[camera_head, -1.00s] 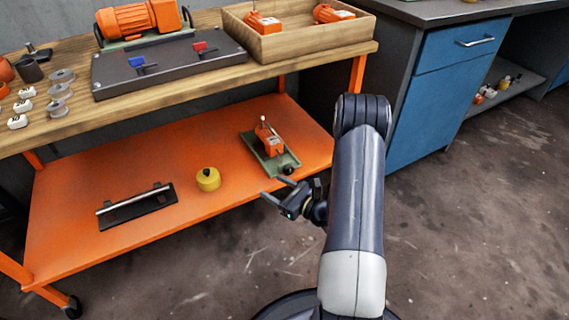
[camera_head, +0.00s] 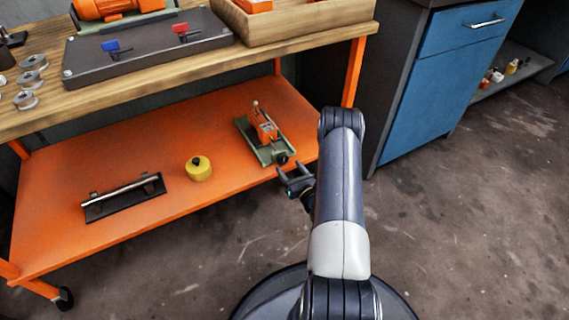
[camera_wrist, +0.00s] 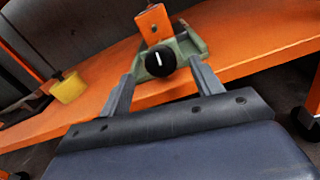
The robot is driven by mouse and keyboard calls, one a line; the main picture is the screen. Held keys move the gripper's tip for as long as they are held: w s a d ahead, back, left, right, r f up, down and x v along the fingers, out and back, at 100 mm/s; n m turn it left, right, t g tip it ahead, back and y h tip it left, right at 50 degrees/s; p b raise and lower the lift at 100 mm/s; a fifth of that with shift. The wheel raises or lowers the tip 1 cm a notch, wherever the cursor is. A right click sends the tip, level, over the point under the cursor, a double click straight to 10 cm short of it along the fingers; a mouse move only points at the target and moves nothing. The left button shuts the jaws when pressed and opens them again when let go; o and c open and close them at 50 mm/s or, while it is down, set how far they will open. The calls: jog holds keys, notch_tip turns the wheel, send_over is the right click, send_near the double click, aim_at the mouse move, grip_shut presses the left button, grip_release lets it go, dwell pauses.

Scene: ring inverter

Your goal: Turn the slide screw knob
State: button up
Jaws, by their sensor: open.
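The slide screw knob (camera_wrist: 160,61) is a round black knob with a white line, on the near end of a green slide base (camera_wrist: 190,46). In the head view the knob (camera_head: 282,158) sits at the front of the green base (camera_head: 252,141), near the shelf's front edge. An orange block (camera_head: 264,124) stands on the slide. My gripper (camera_head: 288,170) is open just in front of the knob. In the wrist view my gripper's two fingers (camera_wrist: 163,84) point toward the knob, one on either side of it and apart from it.
A yellow round weight (camera_head: 199,169) and a black rail piece (camera_head: 123,198) lie left on the orange shelf (camera_head: 240,190). The wooden tabletop (camera_head: 190,68) overhangs behind and above. A blue cabinet (camera_head: 425,110) stands at the right. The floor in front is clear.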

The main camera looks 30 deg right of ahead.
aim_at(284, 160)
jog(key=shift+w+b, duration=0.45)
jog(key=shift+w, duration=1.75)
jog(key=shift+c, duration=0.2)
jog(key=shift+a, duration=0.1)
jog(key=c, duration=0.9)
jog(key=shift+c, duration=0.2)
jog(key=shift+m, duration=0.3)
jog(key=shift+m+b, duration=0.9)
jog(key=shift+m, duration=1.8)
jog(key=o, duration=1)
